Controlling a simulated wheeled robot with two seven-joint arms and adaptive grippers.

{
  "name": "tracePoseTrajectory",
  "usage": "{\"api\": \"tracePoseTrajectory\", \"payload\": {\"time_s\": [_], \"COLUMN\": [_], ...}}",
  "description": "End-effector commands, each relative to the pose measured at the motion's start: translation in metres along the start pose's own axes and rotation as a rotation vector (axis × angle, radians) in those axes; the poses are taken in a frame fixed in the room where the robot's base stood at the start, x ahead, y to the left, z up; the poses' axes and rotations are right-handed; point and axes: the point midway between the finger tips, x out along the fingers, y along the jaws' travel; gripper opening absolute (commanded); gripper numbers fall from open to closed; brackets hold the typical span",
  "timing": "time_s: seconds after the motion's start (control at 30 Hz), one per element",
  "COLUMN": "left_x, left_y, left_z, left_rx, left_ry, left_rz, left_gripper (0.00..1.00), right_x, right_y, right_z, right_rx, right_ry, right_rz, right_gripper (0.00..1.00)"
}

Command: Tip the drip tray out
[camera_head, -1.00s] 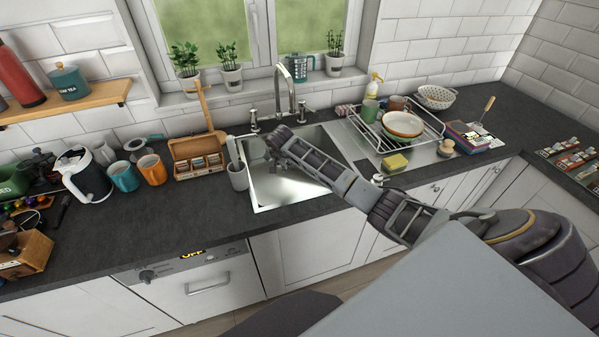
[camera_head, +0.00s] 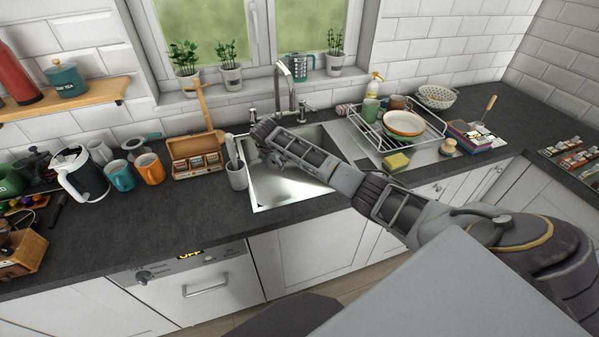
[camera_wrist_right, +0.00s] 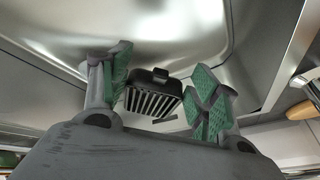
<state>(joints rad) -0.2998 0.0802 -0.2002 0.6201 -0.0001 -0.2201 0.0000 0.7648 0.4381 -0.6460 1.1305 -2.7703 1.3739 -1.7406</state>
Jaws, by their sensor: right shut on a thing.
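The black drip tray (camera_wrist_right: 153,92), with a slatted grille, is between the green-padded fingers of my right gripper (camera_wrist_right: 160,85) in the right wrist view. The gripper is shut on it. In the head view my right gripper (camera_head: 266,137) is over the back left part of the steel sink (camera_head: 285,188), near the tap. The tray cannot be made out there, hidden by the hand. I cannot tell whether anything is in the tray. My left gripper is not in view.
The tap (camera_head: 291,88) rises behind the sink. A grey utensil pot (camera_head: 237,176) stands at the sink's left edge, beside a wooden tea box (camera_head: 197,164). A dish rack (camera_head: 398,132) and a yellow sponge (camera_head: 396,161) are to the right.

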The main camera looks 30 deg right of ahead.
Motion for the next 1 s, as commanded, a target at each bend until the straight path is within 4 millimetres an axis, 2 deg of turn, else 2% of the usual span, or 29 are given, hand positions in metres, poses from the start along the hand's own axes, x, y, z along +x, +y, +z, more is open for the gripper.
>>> {"api": "tracePoseTrajectory", "payload": {"time_s": [1.0], "left_x": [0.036], "left_y": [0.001], "left_z": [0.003], "left_rx": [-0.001], "left_ry": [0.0], "left_rz": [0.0], "left_gripper": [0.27], "right_x": [0.009], "right_y": [-0.016], "right_z": [0.004], "right_rx": [-0.064], "right_ry": [-0.002], "right_rz": [0.15], "right_gripper": [0.27]}}
